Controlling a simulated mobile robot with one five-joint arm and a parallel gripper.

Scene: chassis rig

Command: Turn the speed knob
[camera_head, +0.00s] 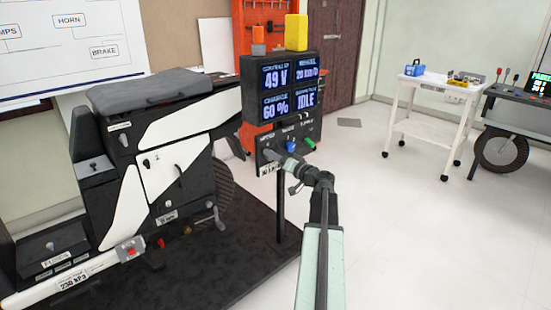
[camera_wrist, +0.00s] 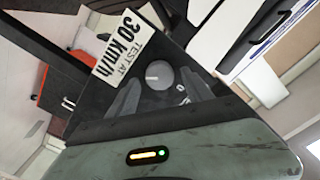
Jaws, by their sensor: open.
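The speed knob is a round grey knob (camera_wrist: 160,77) with a white pointer mark, on a black panel in the wrist view. My gripper (camera_wrist: 162,88) is open, with one dark finger on each side of the knob; I cannot tell whether they touch it. In the head view my gripper (camera_head: 284,166) is at the left end of the control panel (camera_head: 305,129) below the display and partly hides that knob. A white label (camera_wrist: 122,42) beside the knob reads "TEST AT 30 km/h".
A blue knob (camera_head: 291,146) and a green control (camera_head: 309,143) sit right of my gripper on the same panel. The display (camera_head: 290,86) above shows 49 V, 60 % and IDLE. A black and white scooter (camera_head: 160,150) stands at left. The floor at right is clear before a white cart (camera_head: 428,122).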

